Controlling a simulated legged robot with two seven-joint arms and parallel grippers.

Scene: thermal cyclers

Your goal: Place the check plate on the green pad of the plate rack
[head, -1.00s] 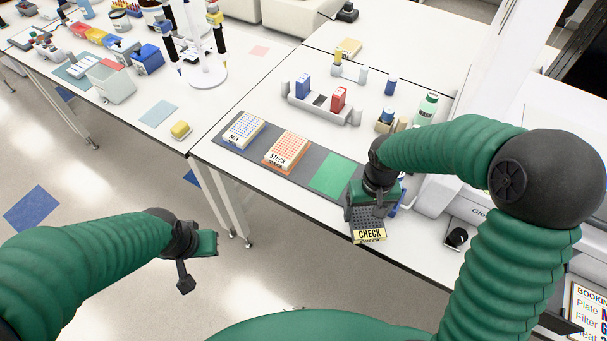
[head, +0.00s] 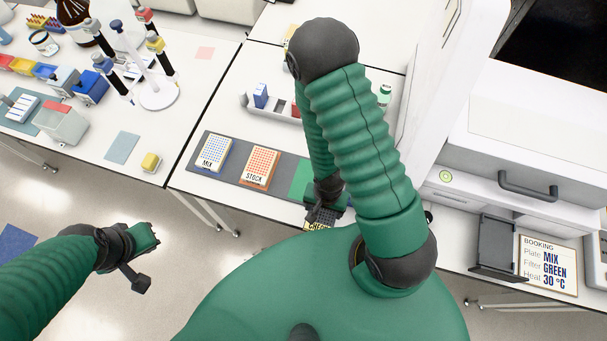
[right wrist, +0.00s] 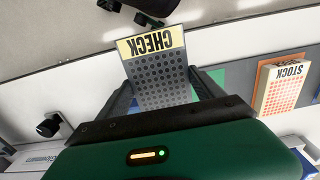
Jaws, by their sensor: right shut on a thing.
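The check plate (right wrist: 158,72) is dark grey with a yellow CHECK label. My right gripper (right wrist: 165,88) is shut on it in the right wrist view, one finger along each side. In the head view the check plate (head: 319,217) is mostly hidden by my right gripper (head: 326,200) and arm. The plate rack (head: 228,178) is a dark grey strip on the bench. Its green pad (head: 300,178) is partly covered by my right arm, and the held plate is near its front side. My left gripper (head: 150,240) is over the floor, empty, its jaw opening unclear.
The mix plate (head: 214,152) and stock plate (head: 260,166) stand on the rack left of the green pad. A bottle (head: 385,92) and a holder with boxes (head: 262,98) are behind. A booking sign (head: 547,264) and a white machine (head: 520,150) are at right.

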